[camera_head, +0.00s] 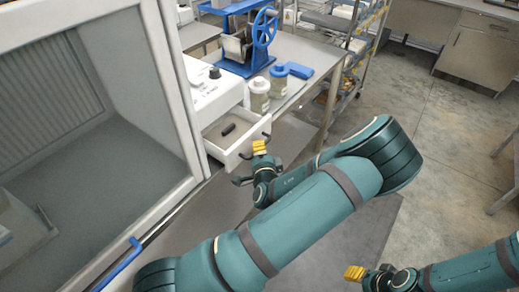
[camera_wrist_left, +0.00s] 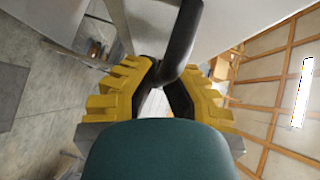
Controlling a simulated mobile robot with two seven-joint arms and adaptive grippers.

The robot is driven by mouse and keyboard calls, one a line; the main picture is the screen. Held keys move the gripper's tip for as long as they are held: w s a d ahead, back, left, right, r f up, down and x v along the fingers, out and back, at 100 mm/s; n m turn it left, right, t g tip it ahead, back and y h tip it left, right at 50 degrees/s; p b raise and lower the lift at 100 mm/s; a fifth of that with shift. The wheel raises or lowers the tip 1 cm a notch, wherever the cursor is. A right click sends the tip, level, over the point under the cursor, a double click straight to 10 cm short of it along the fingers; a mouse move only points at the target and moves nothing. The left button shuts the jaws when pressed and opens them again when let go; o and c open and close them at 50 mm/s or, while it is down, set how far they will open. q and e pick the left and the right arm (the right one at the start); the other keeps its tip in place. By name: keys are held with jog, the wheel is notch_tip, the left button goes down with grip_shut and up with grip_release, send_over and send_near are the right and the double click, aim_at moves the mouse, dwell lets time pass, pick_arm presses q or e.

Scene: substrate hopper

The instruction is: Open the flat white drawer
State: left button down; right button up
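The flat white drawer (camera_head: 222,153) is pulled partway out of the white machine (camera_head: 212,92), left of centre in the head view. Its inside shows a grey-brown floor. My left gripper (camera_head: 260,147) is at the drawer's front, at its dark handle. In the left wrist view the dark curved handle (camera_wrist_left: 183,38) runs between the yellow finger pads of my left gripper (camera_wrist_left: 164,80), which are close around it. The handle's lower end is partly hidden by the fingers. My right gripper (camera_head: 356,272) is low at the right, away from the drawer, its finger gap not clear.
A small dark object (camera_head: 228,129) lies in the drawer. Two lidded jars (camera_head: 259,95) and a blue press (camera_head: 247,48) stand on the bench beside the machine. A glass-fronted cabinet (camera_head: 172,75) stands close at left. The floor (camera_head: 430,130) at right is clear.

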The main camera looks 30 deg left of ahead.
pick_arm(q)
jog(key=d, duration=0.5)
jog(key=shift+s+d, duration=0.1)
jog(key=shift+s, duration=0.1)
jog(key=c, duration=1)
grip_release()
jog(key=shift+w, duration=0.1)
jog(key=v, duration=1.2)
